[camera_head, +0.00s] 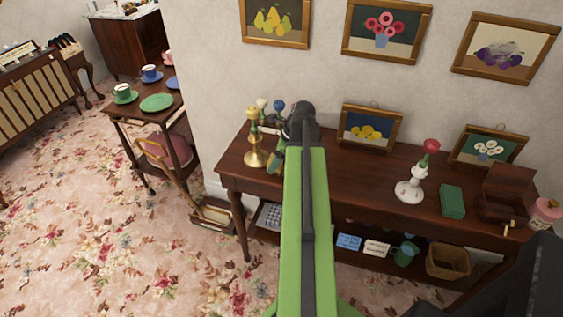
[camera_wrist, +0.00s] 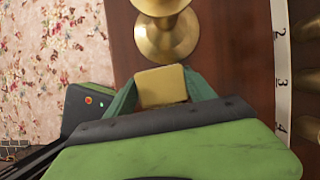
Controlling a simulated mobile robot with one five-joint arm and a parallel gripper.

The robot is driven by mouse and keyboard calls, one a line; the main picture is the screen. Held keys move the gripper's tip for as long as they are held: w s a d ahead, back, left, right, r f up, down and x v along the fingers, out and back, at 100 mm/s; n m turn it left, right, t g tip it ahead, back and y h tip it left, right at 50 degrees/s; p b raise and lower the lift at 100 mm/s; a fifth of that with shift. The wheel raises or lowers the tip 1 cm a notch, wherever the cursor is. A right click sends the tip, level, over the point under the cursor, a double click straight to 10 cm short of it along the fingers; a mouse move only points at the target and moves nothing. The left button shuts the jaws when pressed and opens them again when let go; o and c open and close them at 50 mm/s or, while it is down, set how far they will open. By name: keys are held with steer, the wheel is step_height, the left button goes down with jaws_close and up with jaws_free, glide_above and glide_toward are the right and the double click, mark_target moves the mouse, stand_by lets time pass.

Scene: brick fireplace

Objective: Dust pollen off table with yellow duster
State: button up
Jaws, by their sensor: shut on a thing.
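My gripper (camera_wrist: 160,92) is shut on a yellow block-like thing (camera_wrist: 162,84), which I take for the yellow duster; only its end shows between the green fingers. In the head view my gripper (camera_head: 277,160) is low over the left end of the dark wooden table (camera_head: 345,182), mostly hidden behind my green arm. A brass candlestick (camera_head: 255,153) with a yellow top stands just left of it. The candlestick base (camera_wrist: 166,40) lies straight ahead of the gripper in the wrist view, with a small gap. I cannot make out pollen on the table.
A white candlestick (camera_head: 409,190) with a red top, a green box (camera_head: 452,202) and a wooden box (camera_head: 508,188) stand farther right. Framed pictures (camera_head: 369,130) lean at the back. A numbered white strip (camera_wrist: 282,75) runs along the right. The table's middle has bare room.

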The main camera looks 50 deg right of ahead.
steer(key=shift+w, duration=0.2)
steer(key=shift+f, duration=0.15)
steer(key=shift+s+a, duration=0.1)
steer(key=shift+s, duration=0.05)
steer(key=shift+s+d+r, duration=0.1)
steer(key=shift+s+d, duration=0.55)
steer(key=shift+s, duration=0.85)
steer(key=shift+s+d+r, duration=0.1)
steer(key=shift+s+d, duration=0.6)
steer(key=shift+s, duration=0.85)
steer(key=shift+s+d, duration=0.65)
steer(key=shift+s, duration=0.85)
steer(key=shift+s+a+f, duration=0.1)
steer(key=shift+a+f, duration=0.1)
steer(key=shift+a, duration=0.05)
steer(key=shift+w+a+r, duration=0.1)
steer(key=shift+w+a, duration=0.2)
steer(key=shift+w, duration=0.5)
steer(key=shift+w+a, duration=0.3)
steer(key=shift+w, duration=0.45)
steer(key=shift+w+a, duration=0.45)
steer(key=shift+w, duration=0.6)
steer(key=shift+w+a, duration=0.45)
steer(key=shift+w, duration=0.55)
steer(key=shift+w+a, duration=0.45)
steer(key=shift+w, duration=0.6)
